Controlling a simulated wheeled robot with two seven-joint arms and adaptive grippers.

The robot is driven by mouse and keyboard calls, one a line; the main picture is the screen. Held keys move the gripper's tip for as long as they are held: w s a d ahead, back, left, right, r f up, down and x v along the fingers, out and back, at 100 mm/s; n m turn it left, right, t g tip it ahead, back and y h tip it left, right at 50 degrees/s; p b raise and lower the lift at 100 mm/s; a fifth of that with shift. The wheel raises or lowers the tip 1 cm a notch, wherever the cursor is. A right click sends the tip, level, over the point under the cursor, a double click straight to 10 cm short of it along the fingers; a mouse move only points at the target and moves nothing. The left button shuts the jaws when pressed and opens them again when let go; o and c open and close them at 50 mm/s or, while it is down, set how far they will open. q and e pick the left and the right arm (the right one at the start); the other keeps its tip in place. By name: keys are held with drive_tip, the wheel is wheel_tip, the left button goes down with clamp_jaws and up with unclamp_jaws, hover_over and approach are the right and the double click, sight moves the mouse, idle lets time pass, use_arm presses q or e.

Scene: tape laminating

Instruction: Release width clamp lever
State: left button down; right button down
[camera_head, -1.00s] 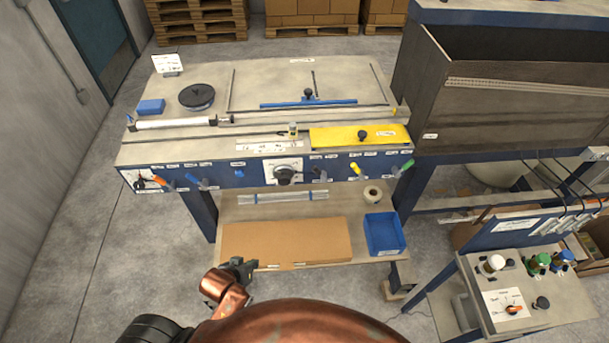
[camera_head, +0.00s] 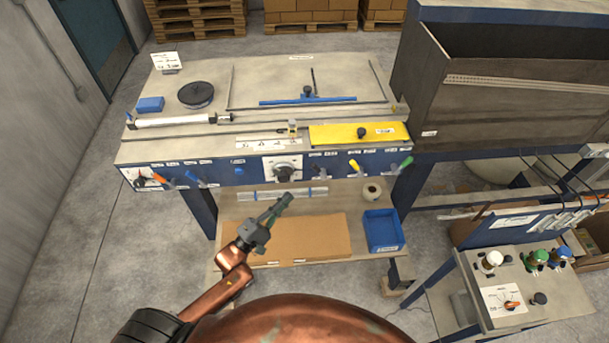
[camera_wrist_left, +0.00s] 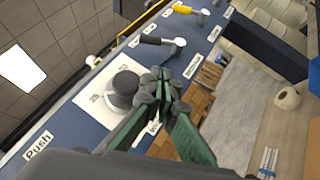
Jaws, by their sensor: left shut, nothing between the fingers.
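The work table's front panel (camera_head: 225,174) carries several levers: an orange one (camera_head: 165,181) and a blue one (camera_head: 194,177) at left, a black one (camera_head: 317,171) right of the dial, then a yellow one (camera_head: 354,166) and a green one (camera_head: 405,162). Their labels are too small to read, so I cannot tell which is the width clamp lever. My left gripper (camera_head: 285,199) is shut and empty, just below and in front of the dial knob (camera_head: 284,172). In the left wrist view its fingers (camera_wrist_left: 160,82) lie beside the knob (camera_wrist_left: 124,86) and cover part of the panel; a yellow lever (camera_wrist_left: 150,39) shows beyond.
Below the panel, a shelf holds a flat cardboard sheet (camera_head: 320,236), a blue bin (camera_head: 382,231) and a tape roll (camera_head: 372,191). A control stand (camera_head: 510,290) is at right. The floor at left (camera_head: 90,250) is clear.

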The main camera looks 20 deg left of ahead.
sight(318, 168)
use_arm(q)
drive_tip(key=shift+s+a+r+n+t+h, duration=0.2)
drive_tip(key=shift+a+r+n+t+h, duration=0.1)
drive_tip(key=shift+r+h, duration=0.3)
drive_tip(key=shift+w+d, duration=0.1)
drive_tip(key=shift+d, duration=0.05)
drive_tip(key=p+x, duration=0.1)
drive_tip(key=x, duration=0.8)
drive_tip(key=shift+w, duration=0.35)
drive_tip(key=shift+d+r+p, duration=0.15)
drive_tip(key=shift+p, duration=0.15)
